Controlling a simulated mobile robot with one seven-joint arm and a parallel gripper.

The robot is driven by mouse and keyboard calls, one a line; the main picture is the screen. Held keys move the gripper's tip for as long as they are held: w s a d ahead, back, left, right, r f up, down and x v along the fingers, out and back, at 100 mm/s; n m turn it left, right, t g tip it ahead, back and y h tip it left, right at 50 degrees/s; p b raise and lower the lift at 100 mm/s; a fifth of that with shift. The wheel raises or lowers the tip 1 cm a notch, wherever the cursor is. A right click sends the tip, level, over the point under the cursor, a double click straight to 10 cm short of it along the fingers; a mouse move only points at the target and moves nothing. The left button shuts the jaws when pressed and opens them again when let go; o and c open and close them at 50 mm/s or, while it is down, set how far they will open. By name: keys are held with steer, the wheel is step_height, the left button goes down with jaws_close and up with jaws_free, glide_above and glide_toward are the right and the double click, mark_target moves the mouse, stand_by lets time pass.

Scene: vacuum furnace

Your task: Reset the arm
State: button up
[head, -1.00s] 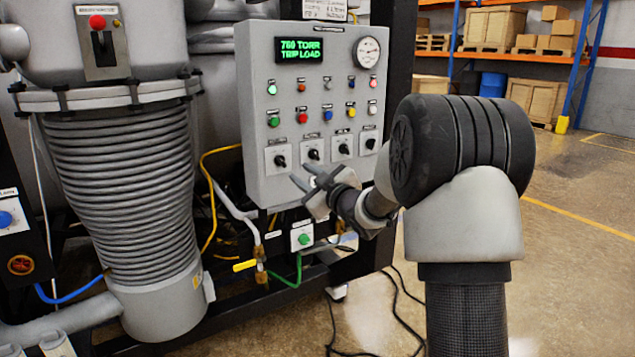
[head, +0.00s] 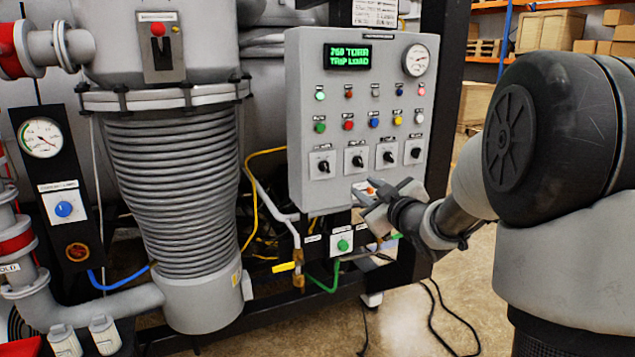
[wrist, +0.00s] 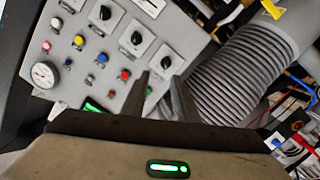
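My arm enters the head view from the right and reaches left. My gripper (head: 362,193) is in front of the lower edge of the grey control panel (head: 300,100), below its row of black knobs. In the wrist view my gripper (wrist: 160,84) shows two dark fingers apart with nothing between them, so it is open and empty. The control panel (wrist: 75,20) appears rotated behind the fingers there. The picture does not show clearly how far the fingertips are from the panel.
A ribbed grey bellows (head: 175,190) stands left of the panel. A green button box (head: 342,242), yellow hose and green hose sit below the panel. A gauge post (head: 60,150) stands at far left. Black cables lie on the floor (head: 440,300), which is otherwise open there.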

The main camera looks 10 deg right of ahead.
steer(key=s+a+f+m+g+h, duration=0.1)
steer(key=s+a+f+m+g, duration=0.15)
steer(key=s, duration=0.95)
steer(key=s+a+f+m+g+h, duration=0.1)
steer(key=s+m+g, duration=0.25)
steer(key=s, duration=0.95)
steer(key=s+a+f+m+g+h, duration=0.15)
steer(key=s+g, duration=0.25)
steer(key=s, duration=0.8)
step_height(320, 180, up, 24)
steer(key=a+p, duration=0.1)
steer(key=p, duration=2.3)
steer(key=shift+s+m+g, duration=0.4)
steer(key=shift+s+m, duration=0.05)
steer(key=shift+a, duration=0.15)
